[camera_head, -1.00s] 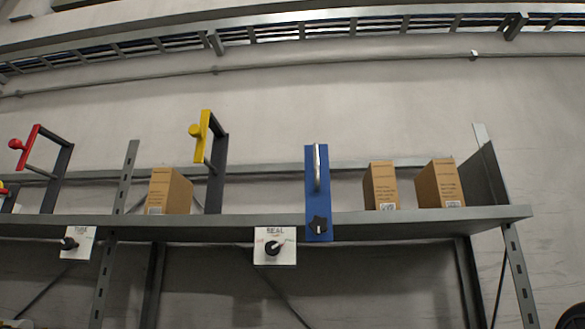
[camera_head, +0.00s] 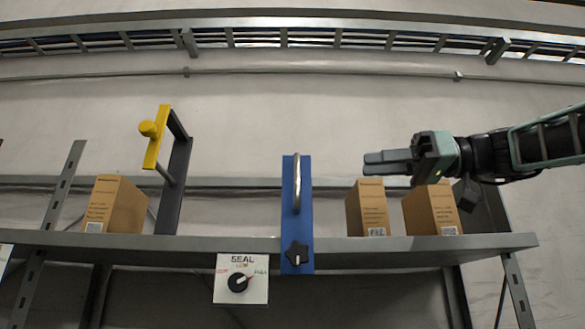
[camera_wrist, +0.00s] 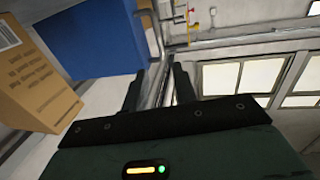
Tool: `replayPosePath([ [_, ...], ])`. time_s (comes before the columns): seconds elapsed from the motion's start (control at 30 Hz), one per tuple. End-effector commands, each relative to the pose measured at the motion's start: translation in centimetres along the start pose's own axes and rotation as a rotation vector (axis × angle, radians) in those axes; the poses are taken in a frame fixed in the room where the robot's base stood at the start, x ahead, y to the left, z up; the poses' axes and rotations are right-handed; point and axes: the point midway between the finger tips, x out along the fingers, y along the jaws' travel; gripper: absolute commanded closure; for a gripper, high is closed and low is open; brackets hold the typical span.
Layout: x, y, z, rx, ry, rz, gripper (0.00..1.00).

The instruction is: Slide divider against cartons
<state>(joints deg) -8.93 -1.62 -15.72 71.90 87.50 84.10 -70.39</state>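The blue divider (camera_head: 290,225) stands upright on the shelf, with a steel handle (camera_head: 297,185) and a black star knob (camera_head: 297,254) at its lower front. Two brown cartons stand to its right, one nearer (camera_head: 369,208) and one farther right (camera_head: 432,210), with a gap between divider and cartons. My gripper (camera_head: 375,162) is in front of and above these cartons, pointing left, its fingers apart and empty. In the wrist view the open fingers (camera_wrist: 160,75) show, with the blue divider's broad face (camera_wrist: 95,40) and a carton (camera_wrist: 35,80) to their left.
A grey shelf (camera_head: 400,246) carries everything. A yellow-handled frame (camera_head: 157,140) and another carton (camera_head: 115,205) stand to the left. A white SEAL dial plate (camera_head: 241,279) hangs below the shelf edge. The space above the shelf between gripper and blue handle is clear.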

Motion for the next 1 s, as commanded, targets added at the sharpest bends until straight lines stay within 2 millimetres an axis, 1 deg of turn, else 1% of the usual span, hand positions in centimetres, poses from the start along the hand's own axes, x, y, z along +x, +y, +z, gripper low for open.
replayPosePath([
  [0.03,1.1,-0.1,-0.4,0.002,0.0,-0.006,0.72],
  [0.3,6.9,-0.1,-0.5,0.004,-0.001,-0.005,0.72],
  [0.5,10.8,0.0,-0.4,0.006,-0.002,-0.002,0.72],
  [0.6,12.3,0.0,-0.3,0.005,-0.002,-0.002,0.72],
  [0.7,13.4,0.0,-0.2,0.003,-0.001,-0.002,0.72],
  [0.8,14.0,0.0,-0.1,0.004,-0.001,0.0,0.72],
  [1.0,14.3,0.0,0.1,0.003,-0.001,0.001,0.72],
])
